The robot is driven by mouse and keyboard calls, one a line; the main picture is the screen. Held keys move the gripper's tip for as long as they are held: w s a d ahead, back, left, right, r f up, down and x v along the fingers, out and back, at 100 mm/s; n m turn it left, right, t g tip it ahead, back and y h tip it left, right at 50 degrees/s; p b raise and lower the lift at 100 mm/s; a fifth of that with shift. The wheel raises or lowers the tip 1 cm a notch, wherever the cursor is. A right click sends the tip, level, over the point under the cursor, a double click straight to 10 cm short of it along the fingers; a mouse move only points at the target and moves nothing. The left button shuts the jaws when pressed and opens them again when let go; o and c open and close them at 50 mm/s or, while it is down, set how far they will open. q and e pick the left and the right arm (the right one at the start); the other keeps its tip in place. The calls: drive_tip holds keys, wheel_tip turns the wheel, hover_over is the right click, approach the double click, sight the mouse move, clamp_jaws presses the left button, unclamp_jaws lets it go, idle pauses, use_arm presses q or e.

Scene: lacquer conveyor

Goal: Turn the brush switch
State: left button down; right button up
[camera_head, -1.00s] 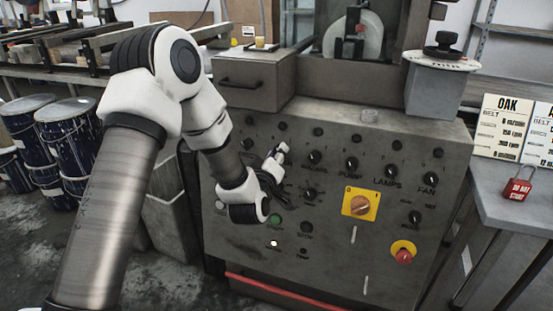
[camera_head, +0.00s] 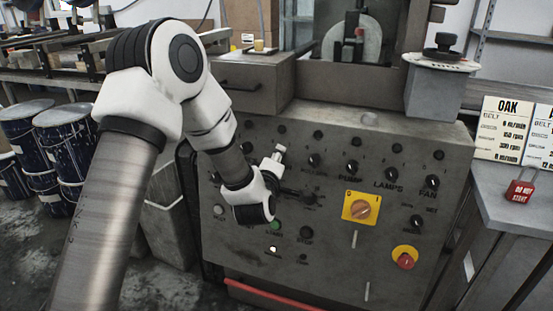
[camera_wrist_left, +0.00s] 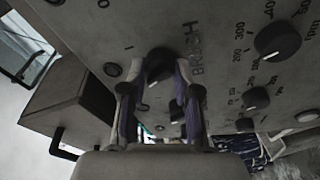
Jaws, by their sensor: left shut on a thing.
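The brush switch (camera_wrist_left: 158,64) is a black round knob on the grey control panel (camera_wrist_left: 110,35), with the printed word BRUSH beside it in the left wrist view. My left gripper (camera_wrist_left: 157,78) has one finger on each side of this knob and is shut on it. In the head view my left gripper (camera_head: 296,193) is up against the left part of the panel (camera_head: 340,262), and the wrist and fingers hide the brush switch there. My right gripper is in neither view.
Other black knobs, including PUMP (camera_head: 351,167), LAMPS (camera_head: 391,174) and FAN (camera_head: 432,182), sit close by. A yellow-plated orange rotary switch (camera_head: 361,207) and a red stop button (camera_head: 405,258) are to the right. Blue drums (camera_head: 68,140) stand at left.

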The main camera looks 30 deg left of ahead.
use_arm(q)
drive_tip(key=c, duration=0.8)
unclamp_jaws()
drive_tip(key=shift+c, duration=0.2)
drive_tip(key=shift+s, duration=0.1)
drive_tip(key=v, duration=0.7)
drive_tip(key=shift+s, duration=0.15)
